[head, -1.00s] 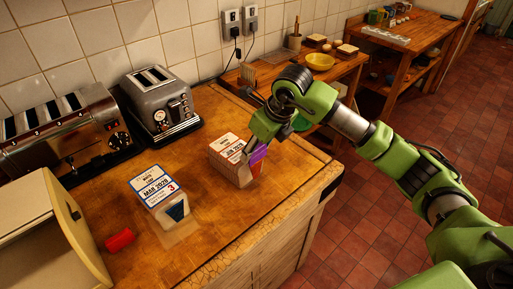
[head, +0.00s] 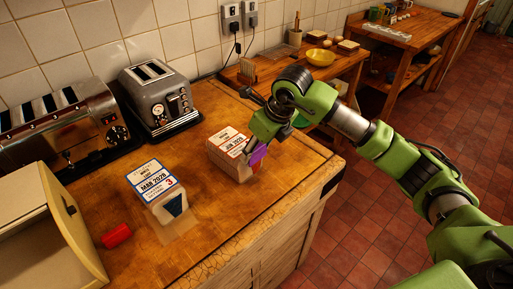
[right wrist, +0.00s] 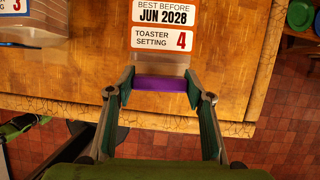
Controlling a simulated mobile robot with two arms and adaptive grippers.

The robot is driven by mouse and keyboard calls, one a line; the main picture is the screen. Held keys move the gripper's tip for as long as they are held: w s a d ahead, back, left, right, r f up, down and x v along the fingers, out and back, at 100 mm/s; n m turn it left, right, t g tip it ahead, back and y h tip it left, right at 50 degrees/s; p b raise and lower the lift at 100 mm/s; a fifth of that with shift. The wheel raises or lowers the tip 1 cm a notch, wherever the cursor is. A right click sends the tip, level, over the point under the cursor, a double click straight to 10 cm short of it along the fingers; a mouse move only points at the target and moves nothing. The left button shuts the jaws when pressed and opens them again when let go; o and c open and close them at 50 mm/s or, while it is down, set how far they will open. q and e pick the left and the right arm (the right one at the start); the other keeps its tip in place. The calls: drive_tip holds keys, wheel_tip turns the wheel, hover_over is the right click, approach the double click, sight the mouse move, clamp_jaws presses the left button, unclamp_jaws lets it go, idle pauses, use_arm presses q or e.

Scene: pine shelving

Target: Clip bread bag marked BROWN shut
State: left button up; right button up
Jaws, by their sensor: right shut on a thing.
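A bread bag with an orange-edged JUN 2028 label (head: 228,142) stands on the wooden worktop; its bread name is too small to read. In the right wrist view its label (right wrist: 164,14) shows toaster setting 4, with its clear neck towards me. My right gripper (right wrist: 160,88) is shut on a purple clip (right wrist: 160,84), which lies across the end of that neck. I cannot tell whether the clip grips the neck. The clip also shows in the head view (head: 259,155), beside the bag's right side. A second bag, blue-edged and marked MAR 2028 (head: 154,180), stands to the left.
A red object (head: 116,236), perhaps another clip, lies by an open cream bread bin (head: 75,235). Two toasters (head: 155,95) stand along the tiled wall. The worktop edge (head: 300,205) is close on the right. The board between the bags is clear.

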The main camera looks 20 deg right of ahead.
drive_tip(key=shift+f+b, duration=0.4)
drive_tip(key=shift+f, duration=0.1)
drive_tip(key=o, duration=0.8)
drive_tip(key=shift+r, duration=0.15)
drive_tip(key=v, duration=1.1)
drive_tip(key=shift+r, duration=0.4)
drive_tip(key=shift+s+d, duration=0.1)
